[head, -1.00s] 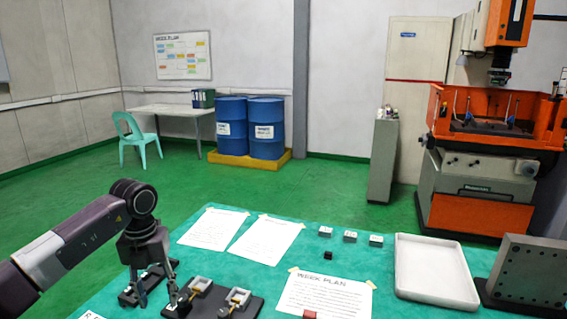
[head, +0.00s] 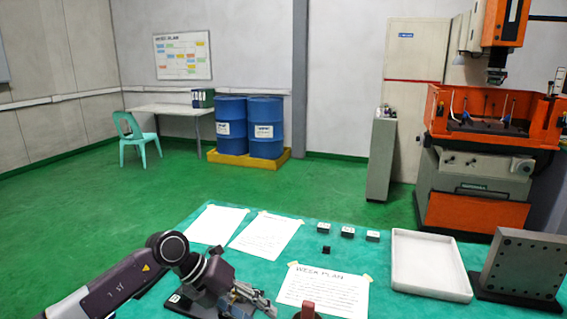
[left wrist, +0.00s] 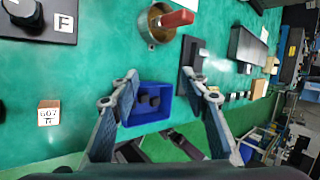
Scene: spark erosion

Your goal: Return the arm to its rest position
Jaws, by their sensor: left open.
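My left arm comes in from the left in the head view, and its gripper (head: 262,302) is low over the front of the green-covered table (head: 405,307), pointing to the right. In the left wrist view the two fingers of the same gripper (left wrist: 164,82) stand wide apart with nothing between the tips. A blue bin (left wrist: 166,113) with dark pieces in it shows beyond and below the fingers. My right gripper is in neither view. The arm hides most of the dark fixtures at the table's front left.
A white tray (head: 398,283) and a dark angle plate (head: 525,262) stand at the right. Small blocks (head: 347,232), a black cube (head: 326,250) and paper sheets (head: 325,292) lie mid-table. A red-handled tool (left wrist: 172,19) stands in a brass cup (left wrist: 152,28). Orange machine (head: 480,190) behind.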

